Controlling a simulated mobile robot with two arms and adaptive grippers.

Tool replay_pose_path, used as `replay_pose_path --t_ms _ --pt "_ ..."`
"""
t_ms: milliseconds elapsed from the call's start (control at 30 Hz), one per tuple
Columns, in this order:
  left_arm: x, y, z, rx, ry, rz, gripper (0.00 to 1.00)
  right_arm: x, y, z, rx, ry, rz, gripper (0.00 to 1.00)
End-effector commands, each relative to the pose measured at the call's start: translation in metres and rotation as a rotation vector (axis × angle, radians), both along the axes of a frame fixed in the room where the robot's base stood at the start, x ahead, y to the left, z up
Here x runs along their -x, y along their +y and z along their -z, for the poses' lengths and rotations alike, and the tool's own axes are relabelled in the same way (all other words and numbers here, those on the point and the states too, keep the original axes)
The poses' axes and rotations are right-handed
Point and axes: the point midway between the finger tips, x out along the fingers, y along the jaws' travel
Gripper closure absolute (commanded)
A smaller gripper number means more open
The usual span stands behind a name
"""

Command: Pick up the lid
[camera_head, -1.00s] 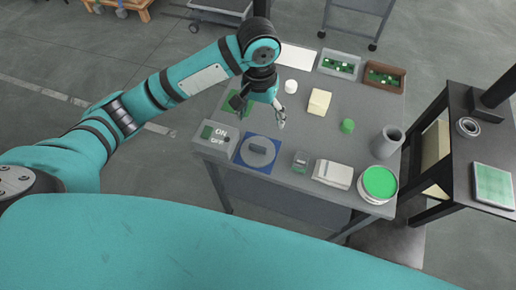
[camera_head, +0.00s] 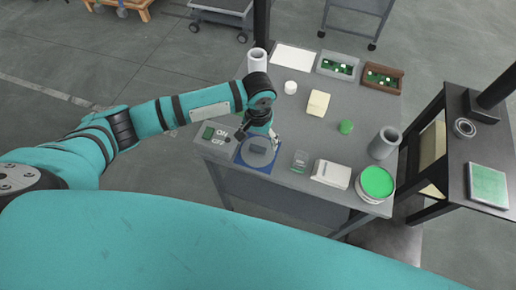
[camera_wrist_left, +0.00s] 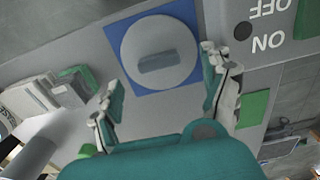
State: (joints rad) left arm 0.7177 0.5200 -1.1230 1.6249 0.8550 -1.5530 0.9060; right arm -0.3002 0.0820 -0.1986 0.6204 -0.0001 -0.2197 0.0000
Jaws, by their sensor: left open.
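The lid is a grey round disc with a bar handle; it lies on a blue square mat (camera_head: 265,171) at the table's front left. In the head view the lid (camera_head: 251,158) is partly hidden by my left gripper (camera_head: 257,138). In the left wrist view the whole lid (camera_wrist_left: 135,45) shows, with its handle (camera_wrist_left: 159,61) in the middle. My left gripper (camera_wrist_left: 160,82) is open and empty, its two fingers apart, above the lid with the handle ahead between them. I cannot tell the exact height gap. My right gripper is not in view.
An ON/OFF panel (camera_head: 214,142) is just left of the mat. A small clear box (camera_head: 300,161), a white device (camera_head: 331,174) and a green-topped round container (camera_head: 377,182) stand to the right. A white cylinder (camera_head: 257,61) stands at the back. The table's middle is fairly clear.

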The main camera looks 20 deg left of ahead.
Motion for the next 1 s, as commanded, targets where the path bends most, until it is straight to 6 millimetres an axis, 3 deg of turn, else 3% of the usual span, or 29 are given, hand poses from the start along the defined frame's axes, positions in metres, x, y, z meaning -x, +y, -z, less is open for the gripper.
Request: replay_pose_path --t_ms 233,533,1000 --pt "0.005 0.000 0.035 -0.002 0.003 -0.001 0.19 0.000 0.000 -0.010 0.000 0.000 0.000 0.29" --pt "0.004 0.000 0.041 -0.001 0.001 0.000 0.19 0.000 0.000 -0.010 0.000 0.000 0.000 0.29" --pt "0.005 0.000 0.041 -0.001 0.002 0.000 0.79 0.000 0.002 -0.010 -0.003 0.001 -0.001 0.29"
